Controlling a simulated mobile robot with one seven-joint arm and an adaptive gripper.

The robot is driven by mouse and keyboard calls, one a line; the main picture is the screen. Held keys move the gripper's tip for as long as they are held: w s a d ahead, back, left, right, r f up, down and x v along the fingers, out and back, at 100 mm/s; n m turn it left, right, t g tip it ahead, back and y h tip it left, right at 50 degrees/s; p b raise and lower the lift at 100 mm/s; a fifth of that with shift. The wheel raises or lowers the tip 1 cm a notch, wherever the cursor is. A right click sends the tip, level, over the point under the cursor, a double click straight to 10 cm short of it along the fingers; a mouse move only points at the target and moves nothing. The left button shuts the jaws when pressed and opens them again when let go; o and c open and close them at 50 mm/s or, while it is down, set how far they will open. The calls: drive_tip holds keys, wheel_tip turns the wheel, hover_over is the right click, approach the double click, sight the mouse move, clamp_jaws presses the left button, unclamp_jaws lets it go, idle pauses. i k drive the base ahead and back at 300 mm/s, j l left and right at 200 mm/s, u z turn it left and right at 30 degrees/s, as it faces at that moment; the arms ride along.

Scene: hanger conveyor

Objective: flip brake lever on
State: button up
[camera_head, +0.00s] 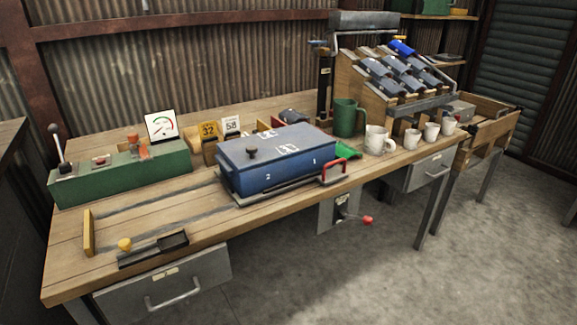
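Several lever-like controls show, and I cannot tell which one is the brake lever. A yellow knob (125,244) sits at the left end of a low black slotted base (153,250) at the table's front left. A red-knobbed lever (367,220) sticks out to the right from a grey box (333,212) under the table's front edge. My gripper is not in view.
A blue lidded box (275,161) with a red handle (333,172) sits mid-table by dark rails. A green jug (345,117), several pale mugs (377,140) and a wooden rack (350,79) stand right. A grey drawer (165,284) hangs below. The floor in front is clear.

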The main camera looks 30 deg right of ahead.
sight(367, 220)
drive_tip(key=i+l, duration=0.1)
drive_tip(key=l, duration=0.65)
drive_tip(key=i+l, duration=0.1)
drive_tip(key=l, duration=0.6)
drive_tip(key=i+l, duration=0.1)
drive_tip(key=l, duration=0.65)
drive_tip(key=i+u, duration=0.05)
